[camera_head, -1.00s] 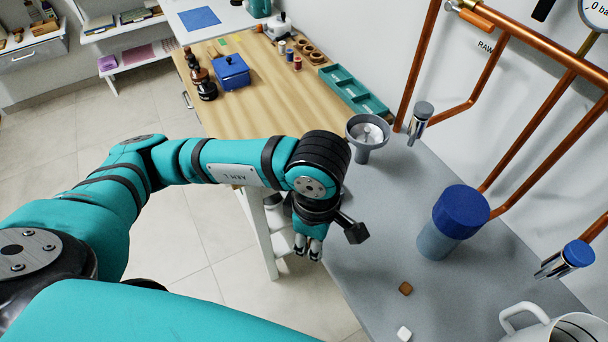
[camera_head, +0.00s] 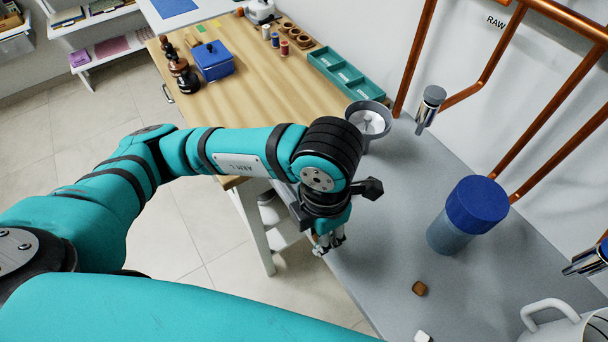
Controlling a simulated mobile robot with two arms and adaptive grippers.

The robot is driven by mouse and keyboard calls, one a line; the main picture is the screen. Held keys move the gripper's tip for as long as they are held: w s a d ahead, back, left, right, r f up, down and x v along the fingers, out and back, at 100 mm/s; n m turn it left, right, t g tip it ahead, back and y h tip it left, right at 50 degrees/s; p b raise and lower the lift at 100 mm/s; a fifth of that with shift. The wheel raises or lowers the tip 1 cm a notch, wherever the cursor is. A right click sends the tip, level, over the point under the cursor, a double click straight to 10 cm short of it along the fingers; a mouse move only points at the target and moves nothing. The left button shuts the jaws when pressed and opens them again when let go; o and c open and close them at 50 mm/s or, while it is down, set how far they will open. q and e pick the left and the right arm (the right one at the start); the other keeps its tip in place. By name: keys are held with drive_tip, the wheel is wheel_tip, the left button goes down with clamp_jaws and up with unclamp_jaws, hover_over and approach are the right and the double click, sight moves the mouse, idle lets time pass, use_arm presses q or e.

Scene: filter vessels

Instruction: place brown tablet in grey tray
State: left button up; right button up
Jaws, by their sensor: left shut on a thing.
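A small brown tablet (camera_head: 419,289) lies flat on the grey counter (camera_head: 385,245), near its front. My left gripper (camera_head: 330,246) points down at the counter's left edge, to the left of the tablet and apart from it. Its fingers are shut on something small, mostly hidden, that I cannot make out. I cannot pick out a separate grey tray in this view. My right gripper is not in view.
A small white tablet (camera_head: 422,337) lies near the brown one. A blue-capped vessel (camera_head: 468,213) and a white mug-like vessel (camera_head: 551,322) stand to the right. A grey funnel (camera_head: 369,122) stands behind. A teal tray (camera_head: 347,77) sits on the wooden table.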

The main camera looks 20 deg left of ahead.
use_arm(q)
drive_tip(key=shift+w+a, duration=0.1)
drive_tip(key=shift+w, duration=0.15)
drive_tip(key=w+a+p, duration=0.1)
drive_tip(key=w+a, duration=0.1)
drive_tip(key=w, duration=0.2)
drive_tip(key=w+a+f+p, duration=0.1)
drive_tip(key=w+a, duration=0.1)
drive_tip(key=w, duration=0.3)
drive_tip(key=w+a+p, duration=0.2)
drive_tip(key=w, duration=0.2)
drive_tip(key=shift+w+a+f, duration=0.2)
drive_tip(key=shift+w+a, duration=0.1)
drive_tip(key=shift+w, duration=0.05)
drive_tip(key=shift+f+p, duration=0.7)
drive_tip(key=shift+f, duration=1.25)
drive_tip(key=o, duration=0.8)
drive_tip(key=shift+c, duration=0.2)
